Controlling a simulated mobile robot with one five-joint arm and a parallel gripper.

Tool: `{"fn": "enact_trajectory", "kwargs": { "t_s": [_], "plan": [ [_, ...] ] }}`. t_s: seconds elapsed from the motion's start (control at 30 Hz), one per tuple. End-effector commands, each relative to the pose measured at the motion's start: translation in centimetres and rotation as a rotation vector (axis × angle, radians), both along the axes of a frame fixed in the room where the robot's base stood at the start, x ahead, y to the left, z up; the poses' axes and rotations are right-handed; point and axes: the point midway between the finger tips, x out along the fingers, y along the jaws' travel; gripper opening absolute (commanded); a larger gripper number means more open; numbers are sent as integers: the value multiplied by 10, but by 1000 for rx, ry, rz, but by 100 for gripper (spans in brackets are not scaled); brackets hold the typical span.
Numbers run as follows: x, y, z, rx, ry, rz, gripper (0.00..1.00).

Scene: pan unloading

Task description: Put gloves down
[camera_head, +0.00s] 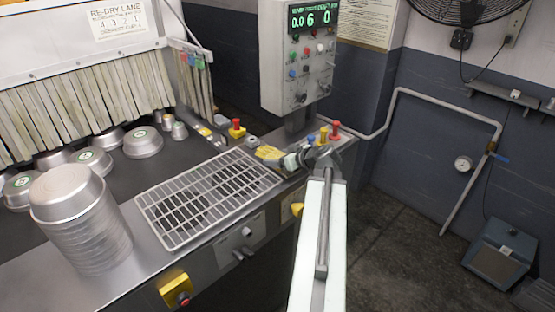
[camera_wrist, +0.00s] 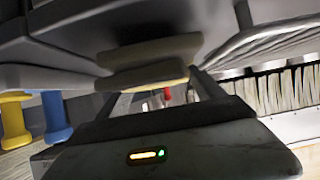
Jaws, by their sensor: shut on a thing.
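The gloves are a small yellow bundle (camera_head: 268,153) at the right end of the steel counter, just past the wire grid. My gripper (camera_head: 284,158) is at their right side and is shut on them. In the wrist view the gloves show as pale yellow layers (camera_wrist: 146,76) between dark jaw parts, and much of them is hidden. In the head view the gloves look low over the counter, but I cannot tell whether they touch it.
A wire grid (camera_head: 205,194) lies left of the gloves. A tall stack of metal pans (camera_head: 88,235) stands further left. A control box (camera_head: 300,60) on a post rises behind my gripper. Red and yellow knobs (camera_head: 335,130) stand close to my wrist.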

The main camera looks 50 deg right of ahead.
Motion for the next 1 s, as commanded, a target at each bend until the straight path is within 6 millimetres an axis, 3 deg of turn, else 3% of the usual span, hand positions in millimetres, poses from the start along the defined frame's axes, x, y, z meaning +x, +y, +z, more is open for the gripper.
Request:
{"fn": "enact_trajectory", "kwargs": {
  "t_s": [0.57,0.6,0.67,1.0],
  "plan": [
    [-1,-1,-12,0,0,-1,29],
    [-1,-1,-12,0,0,-1,83],
    [-1,-1,-11,0,0,-1,100],
    [-1,1,-11,3,1,3,100]
  ]
}}
